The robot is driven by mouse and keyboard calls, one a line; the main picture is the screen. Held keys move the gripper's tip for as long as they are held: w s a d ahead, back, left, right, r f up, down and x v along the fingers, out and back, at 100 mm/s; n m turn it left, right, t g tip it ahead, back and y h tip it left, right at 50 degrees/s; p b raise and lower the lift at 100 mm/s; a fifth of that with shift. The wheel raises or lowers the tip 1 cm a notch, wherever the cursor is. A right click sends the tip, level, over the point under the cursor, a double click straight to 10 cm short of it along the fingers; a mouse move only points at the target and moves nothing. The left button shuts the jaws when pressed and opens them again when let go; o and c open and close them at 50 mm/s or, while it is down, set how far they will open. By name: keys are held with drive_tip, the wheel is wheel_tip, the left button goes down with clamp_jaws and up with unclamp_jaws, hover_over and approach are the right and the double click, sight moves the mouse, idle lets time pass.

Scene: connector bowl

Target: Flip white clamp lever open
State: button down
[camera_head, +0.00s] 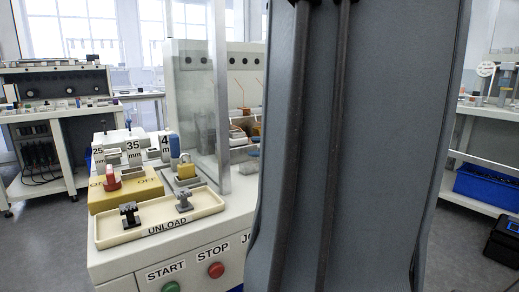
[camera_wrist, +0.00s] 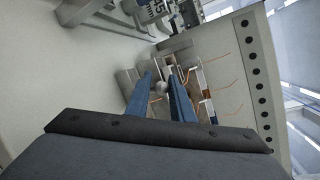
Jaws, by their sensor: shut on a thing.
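In the wrist view my gripper (camera_wrist: 161,78) reaches into the machine with its two blue fingers a small gap apart. A small pale rounded piece, which looks like the end of the white clamp lever (camera_wrist: 162,88), sits between the fingers, and they are shut on it. The lever's angle and its hinge cannot be made out. In the head view my own arm covers the middle of the picture and hides the gripper and the lever.
The machine's back panel (camera_head: 250,75) has a row of dark holes and orange wires. A clear upright guard (camera_head: 222,100) stands at its front left.

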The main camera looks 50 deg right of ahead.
drive_tip(key=shift+d+r, duration=0.15)
drive_tip(key=shift+d, duration=0.2)
drive_tip(key=c, duration=1.7)
unclamp_jaws()
drive_tip(key=shift+o, duration=0.2)
drive_tip(key=shift+a, duration=0.2)
drive_tip(key=shift+p+v, duration=0.85)
drive_tip(key=shift+v, duration=3.05)
